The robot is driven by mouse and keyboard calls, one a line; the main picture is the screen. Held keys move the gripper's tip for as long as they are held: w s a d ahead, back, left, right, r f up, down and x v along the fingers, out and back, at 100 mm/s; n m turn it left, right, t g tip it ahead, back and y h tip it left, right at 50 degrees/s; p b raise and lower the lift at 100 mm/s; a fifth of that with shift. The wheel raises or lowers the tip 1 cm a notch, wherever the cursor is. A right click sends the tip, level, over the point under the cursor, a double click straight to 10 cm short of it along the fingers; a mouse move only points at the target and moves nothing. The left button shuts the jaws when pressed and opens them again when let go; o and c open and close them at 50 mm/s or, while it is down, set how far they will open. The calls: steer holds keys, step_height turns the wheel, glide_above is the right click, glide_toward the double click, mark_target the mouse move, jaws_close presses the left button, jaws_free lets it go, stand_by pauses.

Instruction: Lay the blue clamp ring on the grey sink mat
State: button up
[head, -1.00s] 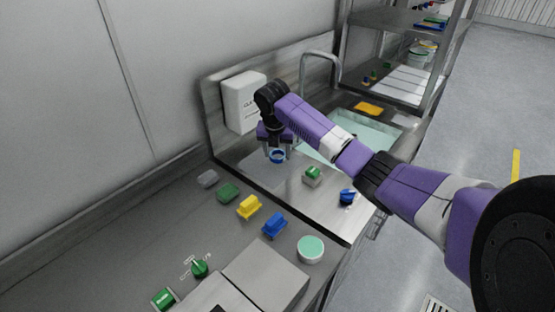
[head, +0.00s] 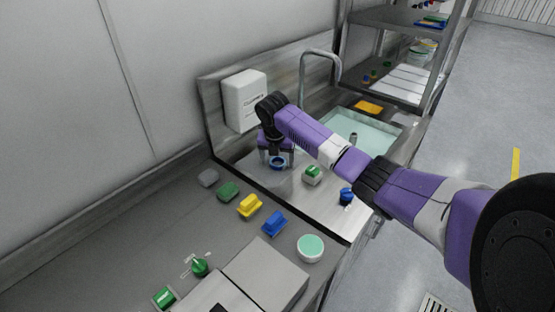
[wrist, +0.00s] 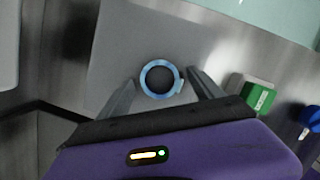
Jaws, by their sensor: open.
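The blue clamp ring (wrist: 146,92) shows in the wrist view as a blue circle with a small tab at its right, flat over the grey sink mat (wrist: 115,50). It looks to be lying on the mat, inside the mat's edges. My gripper (wrist: 161,80) is open, with one finger on each side of the ring and a small gap at each. In the head view the ring (head: 277,164) shows below my gripper (head: 277,160), low over the mat (head: 250,166) on the steel drainboard.
A green-topped block (head: 312,175) and a blue-knobbed part (head: 347,196) stand right of the mat. The sink basin (head: 375,135) and tap (head: 304,75) are behind. A white wall dispenser (head: 244,100) is at the left. Yellow (head: 249,206) and blue (head: 274,224) parts stand on the front counter.

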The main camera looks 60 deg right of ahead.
steer(key=v, duration=1.2)
steer(key=shift+r+b, duration=0.15)
steer(key=shift+b, duration=0.15)
steer(key=shift+s, duration=0.1)
